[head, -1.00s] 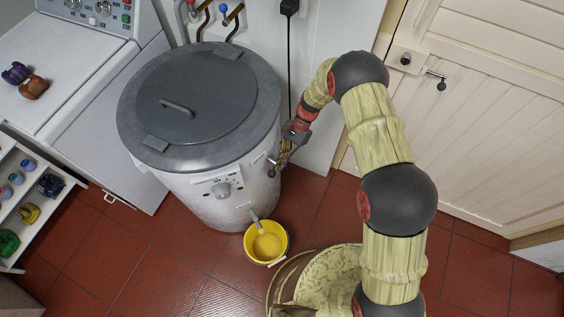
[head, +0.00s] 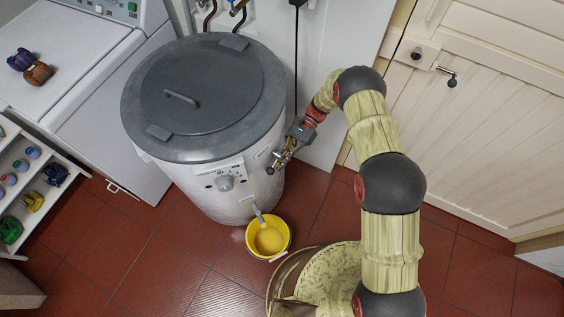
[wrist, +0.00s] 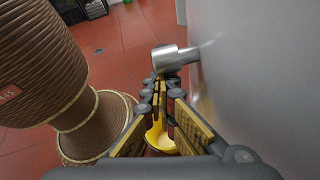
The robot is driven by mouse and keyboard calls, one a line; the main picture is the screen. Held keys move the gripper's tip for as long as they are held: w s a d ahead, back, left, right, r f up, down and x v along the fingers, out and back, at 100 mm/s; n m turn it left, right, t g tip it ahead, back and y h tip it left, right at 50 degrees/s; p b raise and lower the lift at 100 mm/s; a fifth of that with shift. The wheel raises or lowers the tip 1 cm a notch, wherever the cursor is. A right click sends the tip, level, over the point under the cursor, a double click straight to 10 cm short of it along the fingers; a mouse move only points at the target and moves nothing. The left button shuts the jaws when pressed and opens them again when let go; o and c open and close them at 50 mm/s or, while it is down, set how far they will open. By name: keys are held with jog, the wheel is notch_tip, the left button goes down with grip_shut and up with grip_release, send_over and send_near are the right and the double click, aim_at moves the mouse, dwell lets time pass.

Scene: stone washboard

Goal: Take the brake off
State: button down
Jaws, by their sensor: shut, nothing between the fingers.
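The spin dryer (head: 204,180) is a grey-white drum with a dark round lid (head: 195,85), which is closed. A short metal lever with a rounded end (wrist: 172,57) sticks out of the drum's side in the wrist view. In the head view my gripper (head: 273,167) is at the drum's right side, and the lever is hard to tell apart from the fingertips there. In the wrist view my gripper (wrist: 160,84) is shut and empty, its fingertips just short of the lever. I cannot tell whether they touch it.
A yellow bucket (head: 250,250) stands under the dryer's spout. A dial (head: 225,183) is on the drum's front. A white appliance (head: 75,70) and shelf (head: 62,158) stand left. A closed door (head: 475,140) is at the right.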

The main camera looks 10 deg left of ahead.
jog(key=shift+s+a, duration=0.25)
jog(key=shift+s, duration=0.4)
jog(key=shift+a+r+p, duration=0.1)
jog(key=shift+r+p, duration=0.05)
jog(key=shift+p, duration=0.2)
jog(key=shift+w+a+r, duration=0.15)
jog(key=shift+w+r, duration=0.05)
jog(key=shift+w, duration=0.05)
dwell(0.8)
jog(key=v, duration=0.7)
jog(key=shift+d+f, duration=0.3)
jog(key=shift+f, duration=0.1)
jog(key=shift+w, duration=0.1)
